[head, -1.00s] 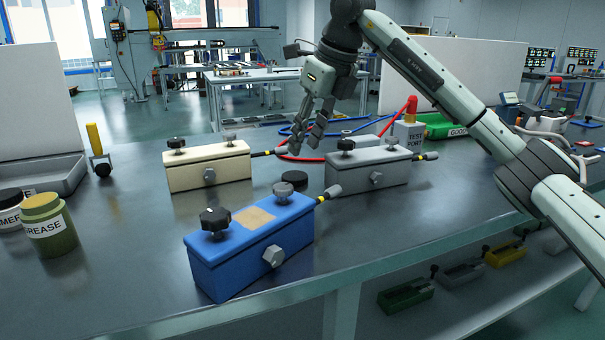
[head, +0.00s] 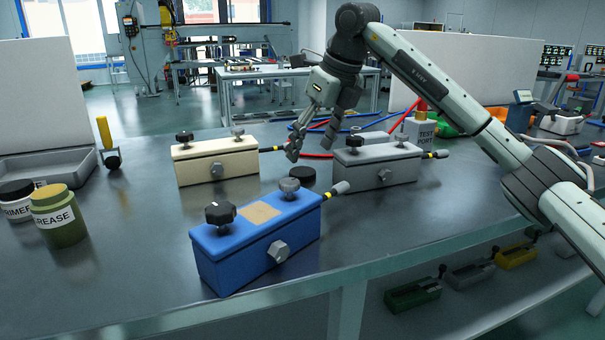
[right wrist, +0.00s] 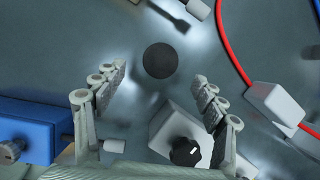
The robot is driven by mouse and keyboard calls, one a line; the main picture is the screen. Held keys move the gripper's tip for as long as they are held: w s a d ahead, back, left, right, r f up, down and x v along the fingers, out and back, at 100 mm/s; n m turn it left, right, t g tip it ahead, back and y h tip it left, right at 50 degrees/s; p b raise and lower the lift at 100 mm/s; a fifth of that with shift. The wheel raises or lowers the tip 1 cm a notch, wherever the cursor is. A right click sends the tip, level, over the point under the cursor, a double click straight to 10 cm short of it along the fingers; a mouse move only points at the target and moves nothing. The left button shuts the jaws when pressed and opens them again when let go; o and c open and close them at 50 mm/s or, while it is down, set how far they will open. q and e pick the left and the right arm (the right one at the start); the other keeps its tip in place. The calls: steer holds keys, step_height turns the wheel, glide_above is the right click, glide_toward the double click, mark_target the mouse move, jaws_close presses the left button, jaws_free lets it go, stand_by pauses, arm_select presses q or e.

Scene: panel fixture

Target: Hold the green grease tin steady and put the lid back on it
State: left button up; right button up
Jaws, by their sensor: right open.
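The green grease tin (head: 59,222) stands upright at the left of the bench, with a yellowish top face. A flat black disc (head: 302,174), which looks like the lid, lies on the bench between the cream and grey blocks. It also shows in the right wrist view (right wrist: 160,61), ahead of the fingers. My right gripper (head: 311,151) is open and empty, pointing down just above and behind the disc. In the right wrist view its fingertips (right wrist: 160,76) are apart, with the disc between their lines and not touched. My left gripper is not in view.
A primer tin (head: 17,204) with a black top stands close beside the grease tin. A blue block (head: 262,243), a cream block (head: 215,163) and a grey block (head: 377,165) with knobs surround the disc. Red and blue hoses lie behind. Bench between tin and blue block is clear.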

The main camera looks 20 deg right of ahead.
mark_target(303, 171)
steer(key=shift+x, duration=2.55)
steer(key=shift+c, duration=0.4)
steer(key=shift+d, duration=0.1)
steer(key=c, duration=0.7)
